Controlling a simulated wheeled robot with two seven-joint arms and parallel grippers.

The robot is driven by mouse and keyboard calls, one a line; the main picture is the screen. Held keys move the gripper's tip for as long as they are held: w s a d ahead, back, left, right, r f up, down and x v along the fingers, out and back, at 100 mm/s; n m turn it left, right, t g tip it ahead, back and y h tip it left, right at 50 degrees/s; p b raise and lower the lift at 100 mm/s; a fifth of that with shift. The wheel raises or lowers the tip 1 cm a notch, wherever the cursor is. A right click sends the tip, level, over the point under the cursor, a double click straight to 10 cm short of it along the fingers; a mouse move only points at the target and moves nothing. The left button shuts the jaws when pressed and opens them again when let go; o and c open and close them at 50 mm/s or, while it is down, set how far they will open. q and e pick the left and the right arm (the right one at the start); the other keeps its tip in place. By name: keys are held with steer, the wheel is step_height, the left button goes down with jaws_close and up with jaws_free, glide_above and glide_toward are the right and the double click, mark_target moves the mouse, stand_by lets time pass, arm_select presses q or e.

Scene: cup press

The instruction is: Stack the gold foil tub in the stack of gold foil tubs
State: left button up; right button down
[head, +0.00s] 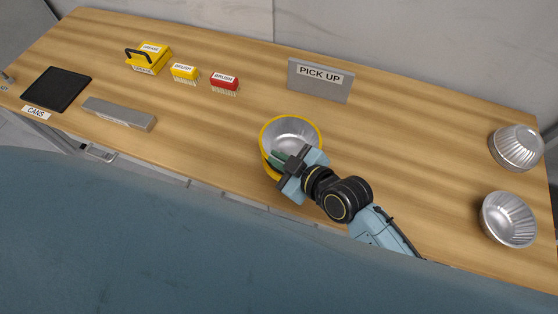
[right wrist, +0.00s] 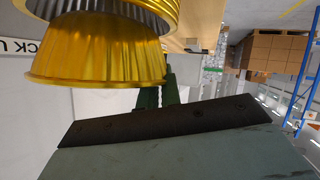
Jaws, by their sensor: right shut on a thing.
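My right gripper (head: 283,159) is shut on the rim of a gold foil tub (head: 290,132), which has a gold rim and a silver inside and opens upward. In the right wrist view the held tub (right wrist: 95,55) shows its gold outer wall, with the green fingers (right wrist: 160,93) at its rim. The stack of gold foil tubs (head: 268,171) is mostly hidden under it in the head view. In the right wrist view the stack (right wrist: 150,12) shows gold rims and a ribbed silver inside. The held tub's base is at the stack's mouth; its seating depth is unclear. My left gripper is not in view.
A grey PICK UP sign (head: 319,80) stands behind the tubs. Two silver fluted tubs (head: 516,147) (head: 508,219) are at the right end. Yellow and red brushes (head: 225,83), a grey bar (head: 119,113) and a black mat (head: 56,88) lie left. The counter between is clear.

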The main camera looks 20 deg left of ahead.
steer(key=shift+f, duration=0.8)
steer(key=shift+f+b, duration=0.6)
steer(key=shift+f, duration=0.05)
steer(key=c, duration=1.6)
jaws_free()
steer(key=shift+r, duration=0.1)
